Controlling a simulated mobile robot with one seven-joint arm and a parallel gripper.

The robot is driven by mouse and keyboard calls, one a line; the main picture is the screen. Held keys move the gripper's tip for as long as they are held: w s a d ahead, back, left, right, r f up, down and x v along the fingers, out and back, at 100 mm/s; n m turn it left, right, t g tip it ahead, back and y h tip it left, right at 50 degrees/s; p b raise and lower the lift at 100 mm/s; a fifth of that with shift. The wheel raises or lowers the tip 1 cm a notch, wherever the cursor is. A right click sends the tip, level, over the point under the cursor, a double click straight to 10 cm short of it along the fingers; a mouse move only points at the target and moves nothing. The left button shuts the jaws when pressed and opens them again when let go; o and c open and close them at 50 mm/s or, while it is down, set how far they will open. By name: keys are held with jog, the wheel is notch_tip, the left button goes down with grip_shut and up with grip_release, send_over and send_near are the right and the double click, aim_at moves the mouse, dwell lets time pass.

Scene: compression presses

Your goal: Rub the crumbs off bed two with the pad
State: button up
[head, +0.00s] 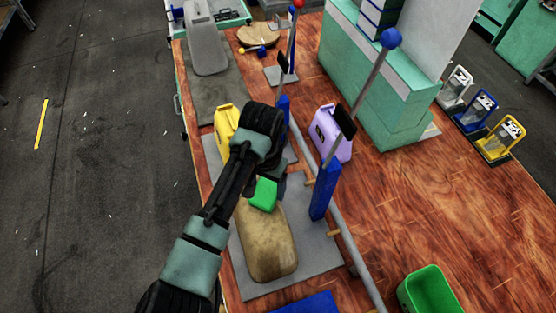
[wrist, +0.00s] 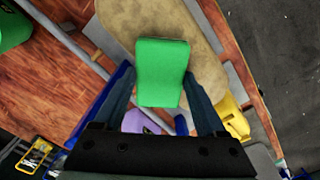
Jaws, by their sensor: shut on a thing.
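The green pad (head: 264,194) is held in my gripper (head: 272,176), which is shut on it. In the wrist view the pad (wrist: 162,72) sits between my two fingers. Below it lies a tan, rounded oblong bed (head: 267,245) on a grey plate, with darker mottling; it also shows in the wrist view (wrist: 125,22). The pad is over the bed's far end; I cannot tell whether it touches. Separate crumbs cannot be made out. No number shows on the bed, so I cannot tell whether it is bed two.
A blue-knobbed lever (head: 368,78) on a blue post (head: 325,190) and a grey rail (head: 350,245) stand right of the bed. A yellow jug (head: 224,121) and a purple jug (head: 325,132) are beyond. A green bin (head: 432,291) is front right. Bare wood lies right.

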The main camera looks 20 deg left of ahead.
jog(key=shift+w+d, duration=0.3)
jog(key=shift+d, duration=0.15)
jog(key=shift+w+d+r, duration=0.15)
jog(key=shift+w+d, duration=0.05)
jog(key=shift+d, duration=0.05)
jog(key=r+p, duration=0.1)
jog(key=r, duration=0.1)
jog(key=r+p, duration=0.2)
jog(key=shift+s+a+r, duration=0.1)
jog(key=shift+s+a, duration=0.05)
jog(key=shift+a, duration=0.05)
notch_tip(320, 180, up, 3)
jog(key=p, duration=0.2)
jog(key=shift+d+p, duration=0.1)
jog(key=shift+p, duration=0.2)
jog(key=shift+r, duration=0.35)
jog(key=shift+f, duration=0.1)
